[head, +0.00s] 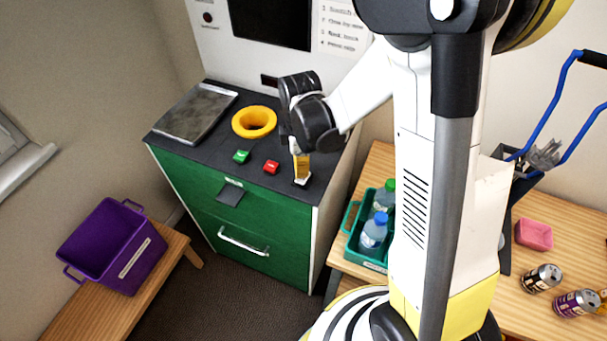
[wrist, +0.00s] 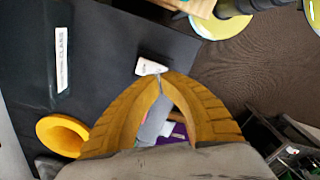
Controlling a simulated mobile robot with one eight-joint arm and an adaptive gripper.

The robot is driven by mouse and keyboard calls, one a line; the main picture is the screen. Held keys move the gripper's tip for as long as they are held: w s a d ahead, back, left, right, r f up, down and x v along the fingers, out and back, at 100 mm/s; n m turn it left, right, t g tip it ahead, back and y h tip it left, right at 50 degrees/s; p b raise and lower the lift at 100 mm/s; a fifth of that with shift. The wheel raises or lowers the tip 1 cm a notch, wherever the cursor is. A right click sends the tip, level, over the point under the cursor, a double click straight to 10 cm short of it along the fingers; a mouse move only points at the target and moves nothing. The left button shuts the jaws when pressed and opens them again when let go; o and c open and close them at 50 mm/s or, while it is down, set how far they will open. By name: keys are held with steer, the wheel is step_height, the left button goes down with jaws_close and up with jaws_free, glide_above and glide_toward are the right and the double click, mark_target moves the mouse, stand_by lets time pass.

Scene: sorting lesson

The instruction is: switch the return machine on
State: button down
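The return machine is a green cabinet (head: 262,232) with a dark top (head: 205,134) and a white back panel (head: 212,45). On its top are a green button (head: 241,156), a red button (head: 271,167) and, near the front right corner, a small white piece (head: 301,182) that may be the switch. My gripper (head: 302,174) points down over this corner, its yellow fingers right at the white piece. In the wrist view the fingertips (wrist: 160,77) meet, with the white piece (wrist: 150,67) just beyond them. I cannot tell whether they touch it. Nothing shows clearly held.
A yellow ring (head: 254,122) and a grey metal plate (head: 196,112) are on the machine top. A purple crate (head: 98,240) stands on a bench at left.

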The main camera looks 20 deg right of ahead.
mark_target(301, 180)
steer(key=shift+f+b, duration=1.65)
steer(key=shift+f, duration=0.15)
stand_by(0.5)
steer(key=shift+r, duration=0.15)
steer(key=shift+r+p, duration=2.35)
steer(key=shift+r, duration=1.05)
